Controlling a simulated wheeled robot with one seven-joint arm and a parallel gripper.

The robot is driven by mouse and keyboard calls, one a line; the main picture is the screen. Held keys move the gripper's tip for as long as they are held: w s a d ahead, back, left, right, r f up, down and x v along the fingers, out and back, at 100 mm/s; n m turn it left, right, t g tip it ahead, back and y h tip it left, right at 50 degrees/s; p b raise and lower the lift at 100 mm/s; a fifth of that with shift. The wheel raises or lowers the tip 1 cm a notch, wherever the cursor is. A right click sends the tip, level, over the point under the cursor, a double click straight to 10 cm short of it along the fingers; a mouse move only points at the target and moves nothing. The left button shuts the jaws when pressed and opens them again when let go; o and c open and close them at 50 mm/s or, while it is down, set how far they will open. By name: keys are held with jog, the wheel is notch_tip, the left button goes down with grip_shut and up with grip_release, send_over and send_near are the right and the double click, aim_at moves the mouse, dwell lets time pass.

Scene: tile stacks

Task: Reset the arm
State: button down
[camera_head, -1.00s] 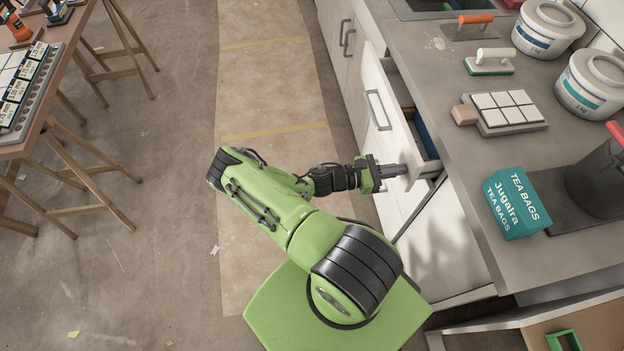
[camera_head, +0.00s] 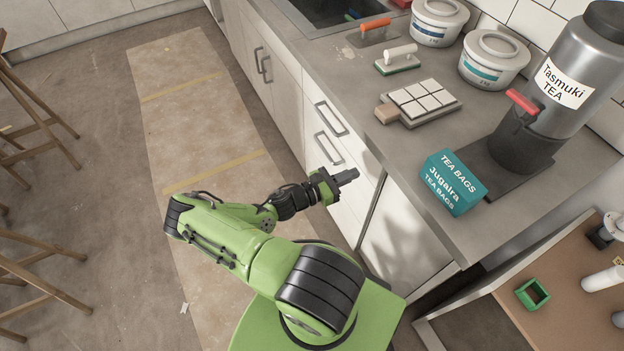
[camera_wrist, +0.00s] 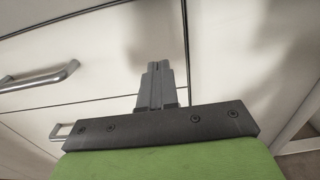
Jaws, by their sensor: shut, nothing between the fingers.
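My green arm is folded in front of the white counter in the head view. My gripper (camera_head: 348,177) has its grey fingers together with nothing between them, pointing toward the cabinet fronts. In the wrist view the shut fingers (camera_wrist: 158,72) point at the white drawer fronts. The head view does not show clearly how wide the gap to them is. The upper drawer (camera_head: 345,131) sits flush in the cabinet, with a metal handle (camera_head: 331,118).
On the grey counter (camera_head: 400,160) are a teal tea bag box (camera_head: 452,184), a tile stack (camera_head: 424,102), a dark tea dispenser (camera_head: 545,100) and white tubs (camera_head: 494,62). A low wooden shelf (camera_head: 560,318) is at lower right.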

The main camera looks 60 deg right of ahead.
jog(key=v, duration=0.9)
jog(key=shift+w+a, duration=0.15)
